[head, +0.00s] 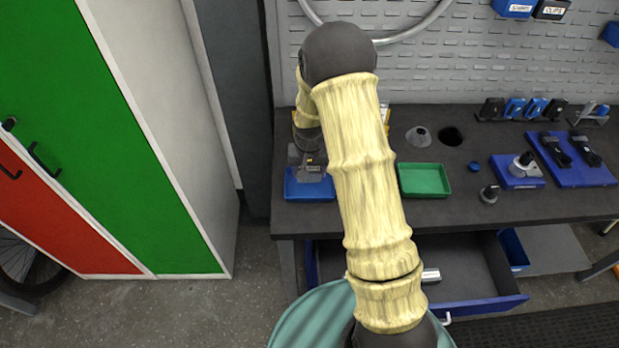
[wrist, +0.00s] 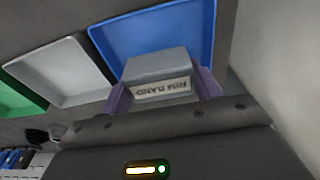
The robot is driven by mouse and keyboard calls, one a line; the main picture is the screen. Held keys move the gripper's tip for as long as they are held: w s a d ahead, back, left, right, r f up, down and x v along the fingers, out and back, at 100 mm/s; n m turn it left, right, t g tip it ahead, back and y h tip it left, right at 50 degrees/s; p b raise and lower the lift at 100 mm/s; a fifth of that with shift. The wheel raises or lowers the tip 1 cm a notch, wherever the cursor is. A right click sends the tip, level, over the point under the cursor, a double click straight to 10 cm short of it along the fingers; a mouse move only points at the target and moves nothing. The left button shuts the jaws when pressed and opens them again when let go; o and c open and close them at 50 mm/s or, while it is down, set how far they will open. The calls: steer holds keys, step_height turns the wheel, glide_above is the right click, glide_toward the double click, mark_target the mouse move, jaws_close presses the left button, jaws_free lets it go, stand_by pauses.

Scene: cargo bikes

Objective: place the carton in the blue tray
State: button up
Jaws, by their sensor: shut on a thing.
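The carton (wrist: 158,68) is a small grey box with a light label reading "RIM BAND". My gripper (wrist: 163,92) is shut on it, with a purple finger at each side. In the head view my gripper (head: 307,158) is at the left end of the dark bench, and the carton (head: 313,166) shows as a small grey block there. The blue tray (head: 297,191) lies on the bench under the carton in that picture. In the wrist view the blue tray (wrist: 175,22) is behind the carton and looks empty. I cannot tell the exact height of the carton above it.
A grey tray (wrist: 62,72) lies between the blue tray and a green tray (head: 425,180); my arm hides it in the head view. A tall cabinet (head: 200,150) stands left of the bench. An open drawer (head: 470,285) juts out below the bench top.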

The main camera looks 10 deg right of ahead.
mark_target(310, 179)
steer(key=shift+f+p, duration=0.4)
steer(key=shift+f, duration=1.75)
steer(key=shift+f, duration=0.1)
steer(key=o, duration=1)
steer(key=shift+o, duration=0.2)
steer(key=r, duration=0.3)
steer(key=s+r+b, duration=0.1)
steer(key=r, duration=0.7)
steer(key=shift+s+a+r+b, duration=0.2)
steer(key=shift+s+b, duration=0.15)
steer(key=shift+b, duration=0.05)
steer(key=shift+r, duration=0.35)
